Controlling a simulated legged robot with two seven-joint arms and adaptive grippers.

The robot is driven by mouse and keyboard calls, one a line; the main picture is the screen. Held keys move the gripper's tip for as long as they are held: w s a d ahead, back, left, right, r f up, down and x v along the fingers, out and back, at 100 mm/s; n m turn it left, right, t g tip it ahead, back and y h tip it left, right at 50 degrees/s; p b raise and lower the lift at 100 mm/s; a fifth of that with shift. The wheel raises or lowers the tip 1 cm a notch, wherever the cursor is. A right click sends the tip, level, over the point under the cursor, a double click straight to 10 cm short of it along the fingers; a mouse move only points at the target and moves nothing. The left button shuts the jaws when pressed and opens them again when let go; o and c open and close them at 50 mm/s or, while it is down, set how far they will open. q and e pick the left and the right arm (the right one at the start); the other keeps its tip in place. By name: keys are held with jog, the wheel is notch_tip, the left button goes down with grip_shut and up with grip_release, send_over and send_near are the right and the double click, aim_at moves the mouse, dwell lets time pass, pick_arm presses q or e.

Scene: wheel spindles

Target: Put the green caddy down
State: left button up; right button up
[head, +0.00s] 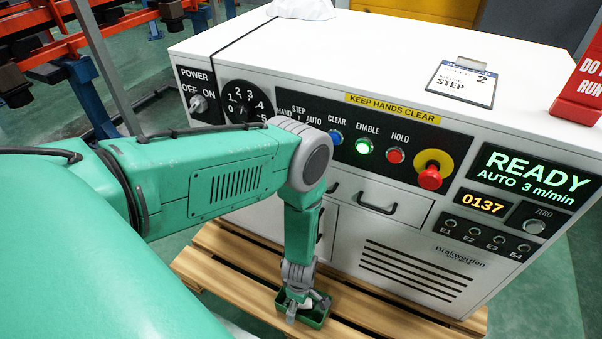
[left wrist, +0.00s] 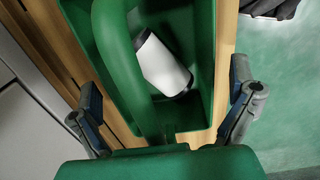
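The green caddy (head: 318,318) stands on the wooden slatted pallet (head: 222,262) in front of the white machine. In the left wrist view the caddy (left wrist: 205,50) is an open green box with a thick rounded handle (left wrist: 122,72). A white cylinder with dark ends (left wrist: 163,66) lies inside it. My left gripper (head: 301,300) is at the caddy, pointing down from above. In the left wrist view its fingers (left wrist: 165,95) are spread wide, one on each side of the caddy, with visible gaps. My right gripper is in neither view.
The white machine (head: 400,270) with its control panel stands right behind the caddy. A label card (head: 462,83) and a red sign (head: 580,88) are on its top. Blue and orange racking (head: 85,95) stands at the left. Green floor (head: 540,300) is open at the right.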

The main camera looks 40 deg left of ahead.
pick_arm(q)
jog(key=shift+r, duration=0.1)
notch_tip(320, 180, up, 12)
jog(key=p, duration=0.5)
jog(key=s+a+r+m, duration=0.1)
jog(key=s+r+m, duration=1.3)
jog(key=m, duration=0.7)
notch_tip(320, 180, up, 3)
jog(key=shift+s+a+f, duration=0.1)
jog(key=shift+s+a, duration=0.05)
jog(key=shift+a, duration=0.05)
notch_tip(320, 180, up, 12)
jog(key=p, duration=1.2)
jog(key=shift+r+p, duration=0.2)
jog(key=shift+p, duration=0.2)
